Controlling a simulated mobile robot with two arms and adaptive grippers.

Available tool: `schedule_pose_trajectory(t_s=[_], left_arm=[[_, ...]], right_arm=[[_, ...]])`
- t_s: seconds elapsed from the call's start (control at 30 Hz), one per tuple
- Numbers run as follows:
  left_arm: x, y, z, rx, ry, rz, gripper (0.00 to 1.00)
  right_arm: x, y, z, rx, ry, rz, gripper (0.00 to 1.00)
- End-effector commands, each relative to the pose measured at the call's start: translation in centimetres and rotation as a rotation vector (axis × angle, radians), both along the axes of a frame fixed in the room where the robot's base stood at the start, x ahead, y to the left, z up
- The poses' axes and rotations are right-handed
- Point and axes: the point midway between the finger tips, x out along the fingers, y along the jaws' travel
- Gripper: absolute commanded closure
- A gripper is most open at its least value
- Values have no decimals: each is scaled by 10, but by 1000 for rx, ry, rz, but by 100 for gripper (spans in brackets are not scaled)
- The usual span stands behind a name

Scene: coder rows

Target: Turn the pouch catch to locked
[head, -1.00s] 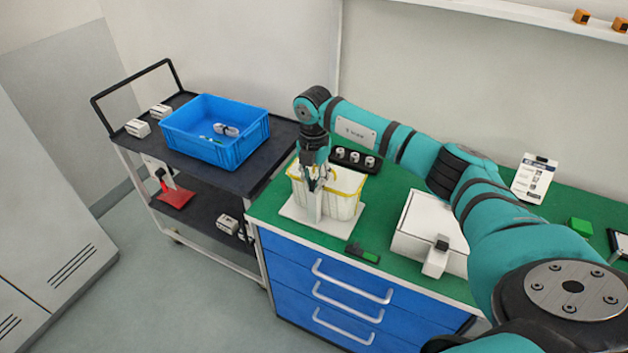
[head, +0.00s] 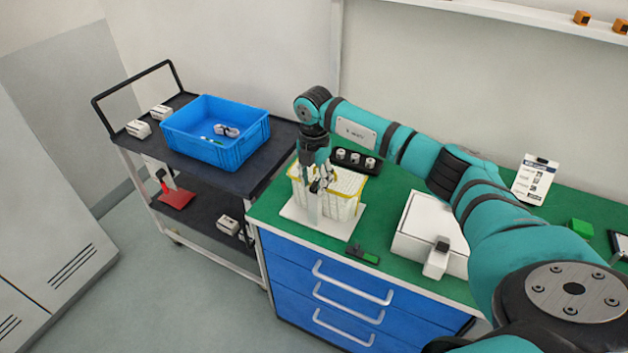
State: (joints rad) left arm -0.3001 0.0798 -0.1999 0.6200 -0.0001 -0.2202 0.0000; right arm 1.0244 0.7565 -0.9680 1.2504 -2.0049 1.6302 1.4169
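A white pouch (head: 346,198) with yellow edging stands upright on a white base plate (head: 300,217) at the left end of the green worktop. A pale upright post (head: 313,208) stands at its front. My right gripper (head: 321,187) reaches down from above to the front upper part of the pouch, by the top of the post. The catch is not clearly visible; the gripper covers that spot. The fingers are too small and overlapped to tell whether they are open or shut. My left gripper is not in view.
A white box (head: 415,226) and a small black-and-green item (head: 362,254) lie right of the pouch. A black rack (head: 343,157) stands behind it. A cart at left holds a blue crate (head: 237,155). The worktop (head: 388,190) has bare room between pouch and box.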

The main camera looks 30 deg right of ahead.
Motion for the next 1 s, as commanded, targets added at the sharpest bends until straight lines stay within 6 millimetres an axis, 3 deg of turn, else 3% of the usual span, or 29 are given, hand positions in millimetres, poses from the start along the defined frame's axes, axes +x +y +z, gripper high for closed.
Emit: schedule_pose_trajectory(t_s=[0.27,0.7,1.0], left_arm=[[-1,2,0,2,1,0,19],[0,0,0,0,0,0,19],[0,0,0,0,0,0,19]], right_arm=[[0,0,7,0,1,1,63],[0,0,92,0,-2,0,63],[0,0,119,0,1,0,63]])
